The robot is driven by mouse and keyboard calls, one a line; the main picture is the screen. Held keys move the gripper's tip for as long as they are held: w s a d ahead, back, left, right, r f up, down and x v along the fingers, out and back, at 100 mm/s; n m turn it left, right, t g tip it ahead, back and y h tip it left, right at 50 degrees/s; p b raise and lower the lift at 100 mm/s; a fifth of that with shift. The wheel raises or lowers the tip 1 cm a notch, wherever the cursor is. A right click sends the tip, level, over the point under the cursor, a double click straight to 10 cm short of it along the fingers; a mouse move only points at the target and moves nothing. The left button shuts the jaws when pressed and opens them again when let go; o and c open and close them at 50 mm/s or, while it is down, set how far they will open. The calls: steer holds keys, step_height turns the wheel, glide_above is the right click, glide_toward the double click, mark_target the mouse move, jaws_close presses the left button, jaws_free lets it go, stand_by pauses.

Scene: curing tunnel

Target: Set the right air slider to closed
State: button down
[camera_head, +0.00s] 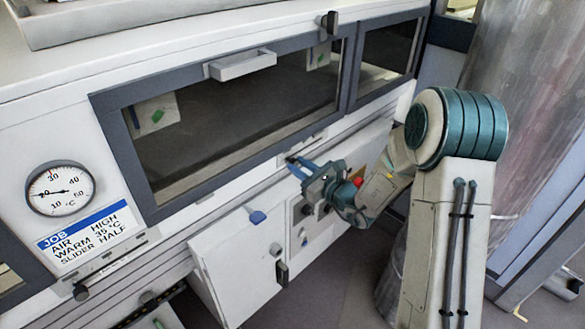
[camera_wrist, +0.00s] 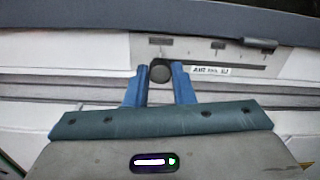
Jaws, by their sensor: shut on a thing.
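The right air slider shows in the wrist view as a pale plate (camera_wrist: 215,52) with tick marks and a small label (camera_wrist: 210,71). Its round dark knob (camera_wrist: 160,73) is near the plate's left end. My gripper (camera_wrist: 161,76) has its two blue fingers shut on this knob, one on each side. In the head view my gripper (camera_head: 294,163) reaches the strip below the large window, and the slider plate (camera_head: 312,144) is partly seen behind the fingers. The knob is hidden there. The label's words are too blurred to read fully.
Another slider (camera_head: 110,264) is at lower left, its dark knob (camera_head: 81,291) at the left end. Above it are a job sign (camera_head: 88,238) reading "slider half" and a dial (camera_head: 61,189). The window (camera_head: 235,110) has a pale handle (camera_head: 242,65). A white cabinet (camera_head: 235,265) stands below.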

steer(key=shift+s+a+f, duration=0.15)
steer(key=shift+s+a, duration=0.1)
steer(key=shift+a, duration=0.05)
steer(key=c, duration=1.2)
jaws_free()
steer(key=shift+c, duration=0.2)
steer(key=shift+d, duration=0.1)
steer(key=b+v, duration=0.1)
steer(key=v, duration=1.2)
steer(key=shift+s+d+r, duration=0.2)
steer(key=shift+s+d, duration=0.05)
steer(key=shift+s, duration=0.05)
